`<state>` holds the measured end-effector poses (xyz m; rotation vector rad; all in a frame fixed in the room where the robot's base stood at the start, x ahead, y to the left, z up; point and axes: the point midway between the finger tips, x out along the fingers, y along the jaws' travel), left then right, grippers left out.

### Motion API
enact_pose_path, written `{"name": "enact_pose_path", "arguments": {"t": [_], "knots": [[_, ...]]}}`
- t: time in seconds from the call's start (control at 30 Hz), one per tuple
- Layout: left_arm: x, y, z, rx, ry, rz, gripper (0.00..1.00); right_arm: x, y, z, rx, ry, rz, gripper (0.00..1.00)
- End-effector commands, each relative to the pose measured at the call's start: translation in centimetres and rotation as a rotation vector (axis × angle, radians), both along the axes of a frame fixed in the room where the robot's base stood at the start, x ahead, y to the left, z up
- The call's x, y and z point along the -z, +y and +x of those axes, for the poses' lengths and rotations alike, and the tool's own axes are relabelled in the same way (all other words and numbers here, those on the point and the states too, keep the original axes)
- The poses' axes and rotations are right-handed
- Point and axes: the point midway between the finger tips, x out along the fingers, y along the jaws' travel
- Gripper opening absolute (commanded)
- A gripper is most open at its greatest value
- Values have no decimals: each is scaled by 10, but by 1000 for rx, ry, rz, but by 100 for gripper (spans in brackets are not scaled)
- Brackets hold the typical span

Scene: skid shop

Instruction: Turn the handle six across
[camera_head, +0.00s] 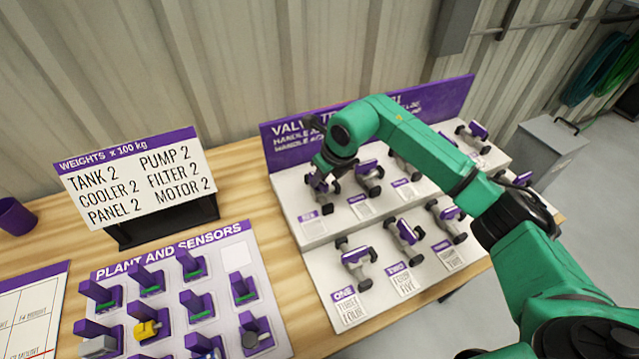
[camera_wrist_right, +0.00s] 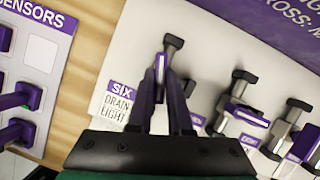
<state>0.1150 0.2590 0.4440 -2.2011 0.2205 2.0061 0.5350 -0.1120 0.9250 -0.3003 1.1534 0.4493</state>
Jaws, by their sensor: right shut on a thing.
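The valve board (camera_head: 297,207) stands on the table with two stepped rows of grey valves with purple handles. In the head view my right gripper (camera_head: 322,180) and arm cover much of this valve. My left gripper is not in view.
Neighbouring valves (camera_head: 369,180) stand close on the right, and the front row (camera_head: 355,261) sits lower. A purple sign (camera_head: 285,143) rises behind. A plant and sensors board (camera_head: 245,313) and a weights sign (camera_head: 130,181) are left. Bare table shows between the boards.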

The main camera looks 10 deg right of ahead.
Motion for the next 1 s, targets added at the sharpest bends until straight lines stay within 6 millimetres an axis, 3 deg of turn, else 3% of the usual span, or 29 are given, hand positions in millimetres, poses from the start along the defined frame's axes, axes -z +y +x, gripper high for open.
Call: {"name": "enact_pose_path", "arguments": {"t": [0.1, 0.4, 1.0], "knots": [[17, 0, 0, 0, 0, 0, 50, 4, -1, 2, -103, -5, 1, 0], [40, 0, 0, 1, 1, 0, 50, 2, -2, 4, -388, -6, 2, 0], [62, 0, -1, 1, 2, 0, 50, -2, -3, 7, -951, -6, 3, 0]]}}
